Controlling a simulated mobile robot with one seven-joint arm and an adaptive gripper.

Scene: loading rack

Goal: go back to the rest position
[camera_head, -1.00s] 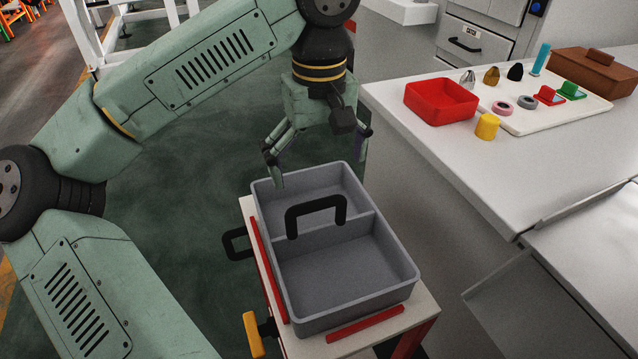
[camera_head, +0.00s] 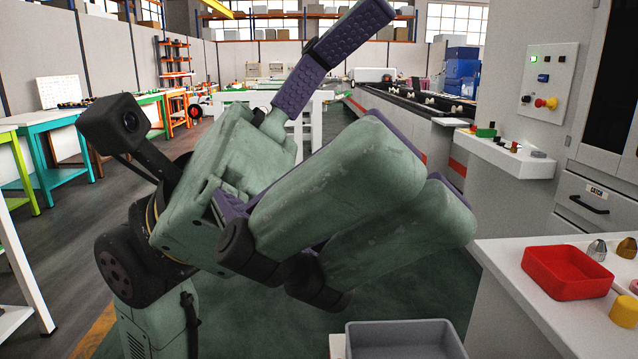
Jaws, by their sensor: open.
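My gripper (camera_head: 345,125) is raised close to the camera and fills the middle of the view. Its green fingers with purple pads are spread wide, and nothing is between them. The arm folds back at the lower left. The grey tray (camera_head: 400,328) shows only in part at the bottom edge, below and apart from the gripper. The rest of the tray is cut off by the frame, and its handle is not in view.
A grey-white counter (camera_head: 520,262) at the right bears a red bin (camera_head: 567,272), a yellow cylinder (camera_head: 625,311) and small parts. A control panel (camera_head: 548,80) stands behind it. Workbenches line the left, and green floor lies between.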

